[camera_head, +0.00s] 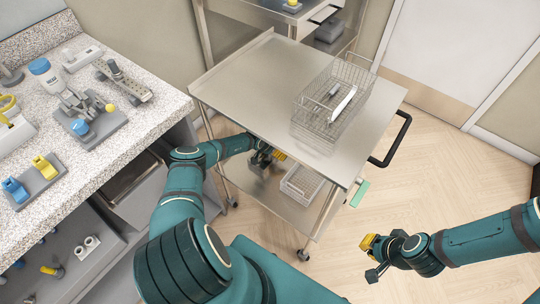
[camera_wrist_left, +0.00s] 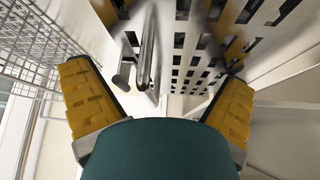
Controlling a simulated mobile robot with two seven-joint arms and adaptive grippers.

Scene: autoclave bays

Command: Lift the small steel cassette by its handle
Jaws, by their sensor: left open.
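The small steel cassette (camera_wrist_left: 190,62) shows in the left wrist view as a perforated steel box with rows of square holes. Its handle (camera_wrist_left: 148,50), a bent metal bar, stands out between the yellow finger pads. My left gripper (camera_wrist_left: 158,85) is open, with one pad to each side of the handle and a gap on both sides. In the head view my left gripper (camera_head: 264,157) is low at the cart's lower shelf, partly under the top. I cannot make out the cassette there. My right gripper (camera_head: 371,258) is apart from the cart, over the floor, empty, with its fingers apart.
A steel cart (camera_head: 240,78) carries a wire basket (camera_head: 318,118) with instruments on top. A smaller wire basket (camera_head: 301,184) is on its lower shelf (camera_head: 262,190). A speckled counter (camera_head: 130,132) with several items stands at left. Floor (camera_head: 440,180) at right is free.

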